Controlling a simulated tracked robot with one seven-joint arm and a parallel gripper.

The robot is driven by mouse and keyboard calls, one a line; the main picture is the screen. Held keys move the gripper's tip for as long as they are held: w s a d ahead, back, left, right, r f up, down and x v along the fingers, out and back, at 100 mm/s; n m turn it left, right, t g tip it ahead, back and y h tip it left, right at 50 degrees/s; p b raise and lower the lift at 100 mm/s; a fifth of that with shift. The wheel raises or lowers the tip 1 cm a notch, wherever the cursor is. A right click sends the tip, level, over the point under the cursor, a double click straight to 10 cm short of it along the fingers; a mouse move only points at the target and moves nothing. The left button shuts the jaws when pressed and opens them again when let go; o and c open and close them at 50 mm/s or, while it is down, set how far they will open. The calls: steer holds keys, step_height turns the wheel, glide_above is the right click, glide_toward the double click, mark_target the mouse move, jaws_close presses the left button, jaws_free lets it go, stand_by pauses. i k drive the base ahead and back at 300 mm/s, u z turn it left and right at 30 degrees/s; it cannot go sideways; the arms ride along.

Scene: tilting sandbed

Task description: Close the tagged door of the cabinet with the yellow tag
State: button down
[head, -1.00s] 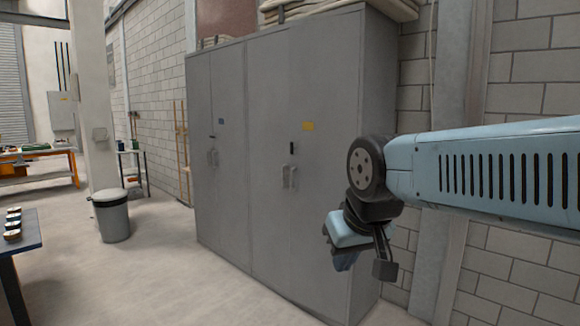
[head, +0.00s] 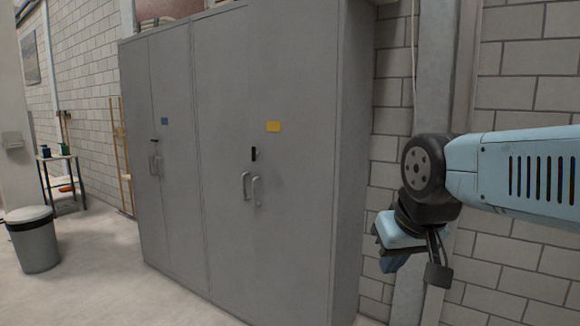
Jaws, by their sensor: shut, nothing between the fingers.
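The tall grey cabinet with the yellow tag (head: 222,60) fills the middle of the head view. Its right door (head: 295,190) carries the yellow tag (head: 273,127), a dark lock plate and a pale bar handle (head: 256,190). This door looks flush or nearly flush with its neighbour; I cannot tell whether a narrow gap is open at its free edge. My gripper (head: 390,262) hangs to the right of the cabinet in the picture, shut and empty, pointing down. It appears apart from the door and handle.
A similar grey cabinet with a blue tag (head: 165,121) stands directly left. A grey bin (head: 34,245) and a small side table (head: 58,158) are farther left. Pale floor is clear in front of the cabinets. A block wall (head: 515,260) stands at right.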

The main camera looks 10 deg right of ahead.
mark_target(292, 49)
steer(key=z, duration=0.05)
steer(key=i, duration=1.6)
steer(key=u, duration=0.5)
